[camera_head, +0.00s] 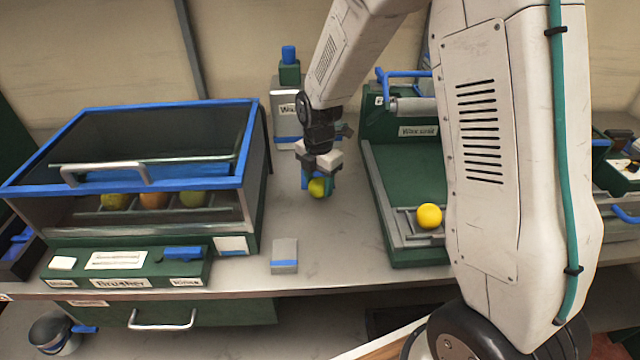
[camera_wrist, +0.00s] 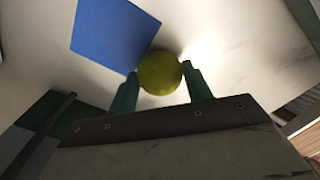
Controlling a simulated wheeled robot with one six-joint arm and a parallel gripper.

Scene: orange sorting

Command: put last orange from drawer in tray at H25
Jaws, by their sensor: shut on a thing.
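My gripper (camera_head: 319,183) is shut on a yellow-green orange (camera_head: 318,188) and holds it over the bench between the brusher and the waxer. In the wrist view the orange (camera_wrist: 160,73) sits between the two green fingertips (camera_wrist: 163,84). Another, yellow orange (camera_head: 429,216) rests at the front of the green waxer (camera_head: 384,185). Three fruits, one of them orange-brown (camera_head: 153,200), lie in a row inside the blue-rimmed brusher (camera_head: 249,185). A closed drawer front with a handle (camera_head: 162,320) is below the bench. I cannot make out a tray marked H25.
A bottle with a blue cap (camera_head: 288,72) stands behind my gripper. A small grey block with a blue stripe (camera_head: 284,256) lies near the bench's front edge. A metal cup (camera_head: 54,334) is at lower left. The bench middle (camera_head: 330,240) is clear.

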